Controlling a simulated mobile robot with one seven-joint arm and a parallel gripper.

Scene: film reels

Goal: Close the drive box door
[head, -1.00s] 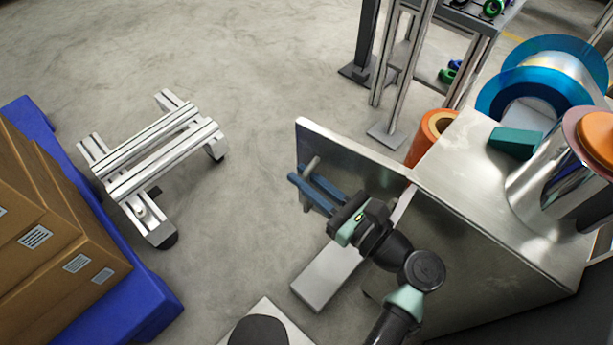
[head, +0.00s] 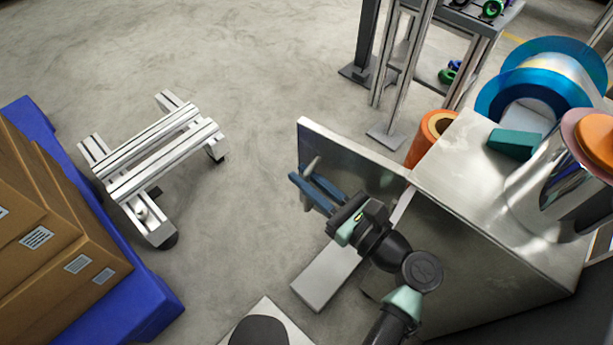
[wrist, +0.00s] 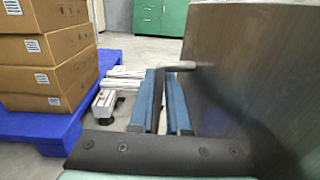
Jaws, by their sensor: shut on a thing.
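The drive box (head: 490,270) is a large metal cabinet at the right of the head view. Its metal door (head: 345,158) stands swung open to the left of the box. A bar handle (head: 308,175) sticks out from the door face, and it also shows in the wrist view (wrist: 182,67). My gripper (head: 308,186) has long blue fingers and is shut on the handle, beside the door panel. In the wrist view the fingers (wrist: 163,100) lie on either side of the handle, with the door (wrist: 255,75) close on the right.
A wheeled metal frame (head: 160,150) stands on the floor at left. Boxes (head: 45,230) sit on a blue pallet (head: 150,310). An orange roll (head: 430,135) stands behind the door. Film rolls (head: 550,75) are beyond the box top. The floor between door and frame is clear.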

